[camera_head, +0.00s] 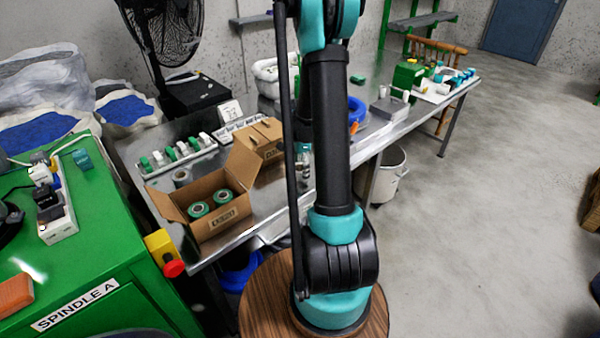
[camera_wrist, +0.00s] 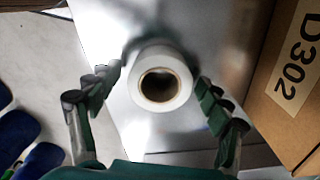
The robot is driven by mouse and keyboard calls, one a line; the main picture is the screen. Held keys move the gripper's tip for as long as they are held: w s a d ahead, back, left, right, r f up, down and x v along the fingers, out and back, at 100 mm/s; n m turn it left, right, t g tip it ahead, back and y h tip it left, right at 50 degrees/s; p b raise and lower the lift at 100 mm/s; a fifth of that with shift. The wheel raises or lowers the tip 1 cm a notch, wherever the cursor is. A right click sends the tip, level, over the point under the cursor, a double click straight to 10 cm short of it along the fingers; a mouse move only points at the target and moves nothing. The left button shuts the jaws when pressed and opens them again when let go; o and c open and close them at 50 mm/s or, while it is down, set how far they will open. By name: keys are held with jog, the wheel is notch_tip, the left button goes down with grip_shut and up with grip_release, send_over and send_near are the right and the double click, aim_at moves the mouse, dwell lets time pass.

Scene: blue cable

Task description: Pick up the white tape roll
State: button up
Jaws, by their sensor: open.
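The white tape roll (camera_wrist: 183,82) is in the middle of the wrist view, with its brown-lined core facing the camera. It is on a shiny metal surface (camera_wrist: 215,30). My gripper (camera_wrist: 160,81) is open, with one dark green finger to the left of the roll and one to the right. Gaps show between the fingers and the roll, though the right finger looks close to its side. In the head view my arm covers most of this area, and I cannot clearly make out the roll there.
A cardboard box marked D302 (camera_wrist: 290,90) stands close on the right in the wrist view. In the head view an open carton (camera_head: 222,205) with green rolls sits on the metal table (camera_head: 130,160).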

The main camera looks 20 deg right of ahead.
jog(key=shift+c, duration=0.2)
jog(key=c, duration=1.2)
jog(key=shift+r, duration=0.15)
